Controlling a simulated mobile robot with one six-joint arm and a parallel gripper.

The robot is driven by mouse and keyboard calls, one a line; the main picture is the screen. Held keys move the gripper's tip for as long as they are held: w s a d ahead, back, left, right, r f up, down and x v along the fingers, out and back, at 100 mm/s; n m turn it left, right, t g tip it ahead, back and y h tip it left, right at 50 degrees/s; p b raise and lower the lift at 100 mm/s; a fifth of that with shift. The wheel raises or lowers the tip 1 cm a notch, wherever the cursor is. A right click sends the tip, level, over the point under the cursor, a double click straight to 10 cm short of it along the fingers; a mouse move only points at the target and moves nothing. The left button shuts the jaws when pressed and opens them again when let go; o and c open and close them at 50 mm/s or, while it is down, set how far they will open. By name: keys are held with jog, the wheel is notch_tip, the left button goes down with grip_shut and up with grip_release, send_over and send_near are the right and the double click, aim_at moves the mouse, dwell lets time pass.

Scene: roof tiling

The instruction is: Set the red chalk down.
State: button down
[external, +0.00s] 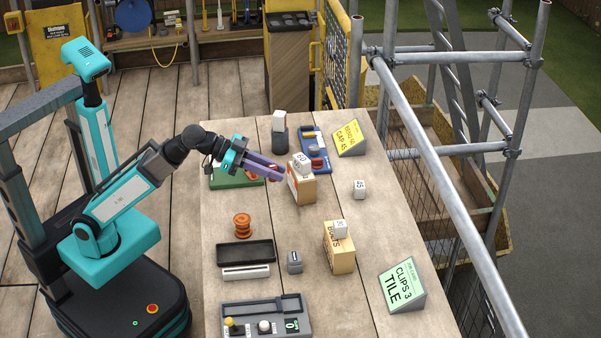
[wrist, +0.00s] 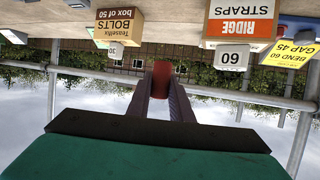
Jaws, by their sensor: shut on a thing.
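My gripper (external: 278,173) reaches out over the table, left of the ridge straps box. In the wrist view its two purple fingers are shut on a dark red, rounded piece, the red chalk (wrist: 163,74), held at the fingertips. In the external view the chalk is mostly hidden by the fingers. A green tray (external: 226,182) lies under and behind the gripper.
The ridge straps box (external: 302,190) with a "60" block (external: 301,162) stands right beside the fingertips. A bolts box (external: 340,255), an orange spool (external: 242,225), a black tray (external: 245,252) and a "CLIPS 3 TILE" sign (external: 402,286) stand nearer. Bare planks lie between them.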

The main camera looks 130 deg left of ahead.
jog(key=shift+w+a+r+p, duration=0.1)
jog(key=shift+w+r+p, duration=0.4)
jog(key=shift+w+p, duration=0.25)
jog(key=w+d+r+p, duration=0.1)
jog(key=w+d+p, duration=0.3)
jog(key=w+p, duration=0.95)
jog(key=w+d+r+p, duration=0.1)
jog(key=w+d+p, duration=0.2)
jog(key=w+p, duration=1.05)
jog(key=w+d+f+m+t+h+p, duration=0.1)
jog(key=w+d+f+p, duration=0.1)
jog(key=d+p, duration=0.4)
jog(key=w+d+f+m+h+p, duration=0.1)
jog(key=w+d+p, duration=0.2)
jog(key=p, duration=0.4)
jog(key=f, duration=0.5)
jog(key=shift+s+d+f, duration=0.1)
jog(key=shift+s+f, duration=0.15)
jog(key=shift+f, duration=0.1)
jog(key=shift+f+p, duration=0.45)
jog(key=shift+f, duration=2.55)
jog(key=shift+f, duration=0.1)
